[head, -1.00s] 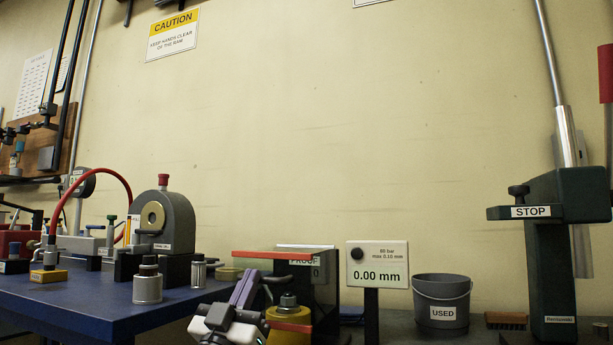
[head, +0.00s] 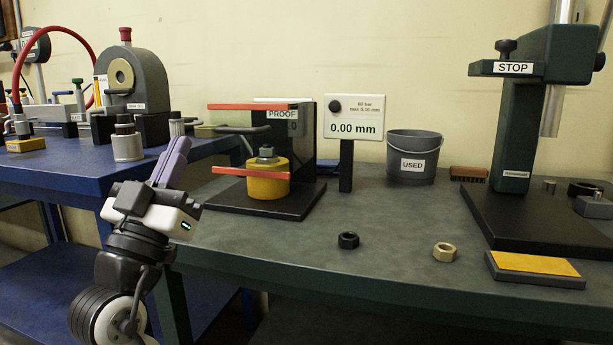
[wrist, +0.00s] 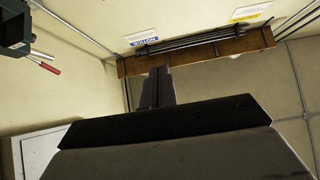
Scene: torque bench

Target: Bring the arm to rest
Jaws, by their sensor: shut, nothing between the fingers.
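My gripper (head: 181,146) shows at the left of the head view, pointing up with its two purple-grey fingers together. Nothing shows between them. It stands in front of the gap between the blue bench and the proof stand, and its fingertips appear clear of both. My arm is folded below it, running out of the bottom of the picture. In the wrist view the closed fingers (wrist: 157,87) point toward a wall with a wooden rack.
The blue bench (head: 80,183) is at left. The grey-green bench (head: 290,255) carries the proof stand (head: 290,203) with a yellow cylinder (head: 265,183), a USED bucket (head: 412,158), a dark nut (head: 348,240), a brass nut (head: 445,252) and the STOP press (head: 520,130).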

